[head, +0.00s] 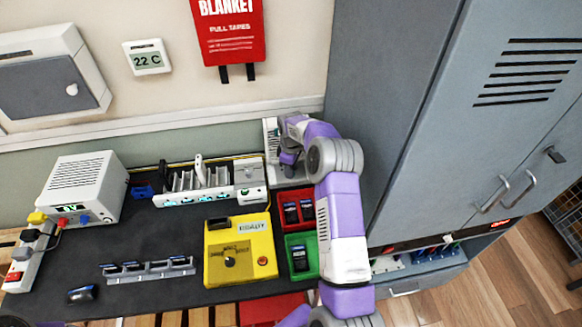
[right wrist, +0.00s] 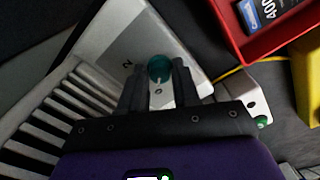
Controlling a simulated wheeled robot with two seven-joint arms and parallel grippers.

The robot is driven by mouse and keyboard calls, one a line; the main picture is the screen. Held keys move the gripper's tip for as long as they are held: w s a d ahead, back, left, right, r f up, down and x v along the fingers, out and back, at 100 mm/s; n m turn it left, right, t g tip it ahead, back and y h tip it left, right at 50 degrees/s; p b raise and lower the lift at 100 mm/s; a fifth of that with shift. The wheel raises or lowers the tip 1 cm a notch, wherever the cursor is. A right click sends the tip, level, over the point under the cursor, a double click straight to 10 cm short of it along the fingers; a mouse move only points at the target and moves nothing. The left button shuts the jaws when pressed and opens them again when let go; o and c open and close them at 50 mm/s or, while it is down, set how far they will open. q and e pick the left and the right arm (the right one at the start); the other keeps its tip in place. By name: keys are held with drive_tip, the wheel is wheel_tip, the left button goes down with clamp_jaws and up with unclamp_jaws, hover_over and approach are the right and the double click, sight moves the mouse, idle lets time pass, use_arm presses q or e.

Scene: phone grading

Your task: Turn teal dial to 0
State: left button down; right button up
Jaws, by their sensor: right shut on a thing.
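The teal dial (right wrist: 159,68) is a round knob on a grey-white panel (right wrist: 128,38) of a vented device, in the right wrist view. A dark mark that looks like a 2 or an N is printed to the left of the dial. My right gripper (right wrist: 158,80) is shut on the dial, one dark finger on each side. In the head view my right gripper (head: 288,158) is at the white vented device (head: 270,130) at the back of the table, and my arm hides the dial there. My left gripper is not in view.
A red tray (head: 280,196) and a green tray (head: 290,268) hold phones, close to my right arm. A yellow tester (head: 240,275) and a white slotted rack (head: 205,192) stand left of it. A tall grey cabinet (head: 385,100) bounds the right side.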

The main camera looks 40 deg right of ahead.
drive_tip(key=shift+n, duration=0.9)
drive_tip(key=o, duration=1)
drive_tip(key=shift+o, duration=0.2)
wheel_tip(320, 180, up, 8)
drive_tip(key=shift+f+p, duration=0.2)
drive_tip(key=shift+p, duration=0.5)
